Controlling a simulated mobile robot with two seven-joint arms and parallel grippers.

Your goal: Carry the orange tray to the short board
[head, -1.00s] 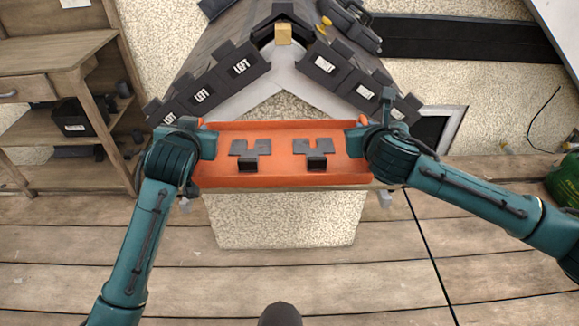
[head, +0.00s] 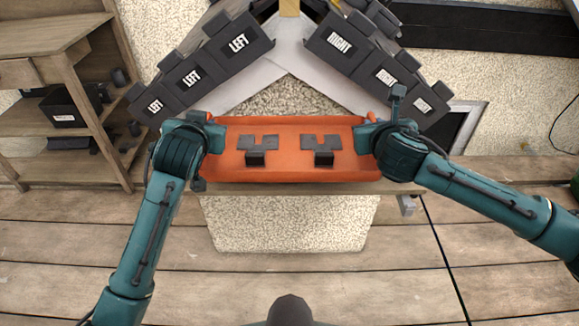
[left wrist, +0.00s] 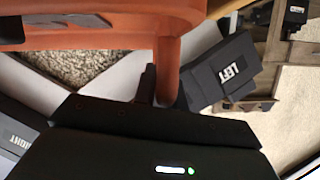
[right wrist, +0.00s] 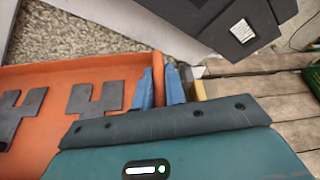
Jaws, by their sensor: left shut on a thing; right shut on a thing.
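The orange tray (head: 290,168) is level between my two grippers in front of the gable. Two dark notched tiles (head: 258,147) (head: 322,147) lie in it, side by side. My left gripper (head: 212,138) is shut on the tray's left end, and the left wrist view shows its dark fingers (left wrist: 155,85) at the rim. My right gripper (head: 368,138) is shut on the right end, with blue fingers (right wrist: 160,88) either side of the rim. A wooden board (head: 300,188) shows just below the tray's front edge. I cannot tell whether the tray touches it.
Dark roof tiles marked LEFT (head: 238,43) and RIGHT (head: 340,42) line the gable slopes behind the tray. A wooden shelf (head: 60,60) with a black box (head: 70,110) stands at the left. The plank floor (head: 400,280) in front is clear.

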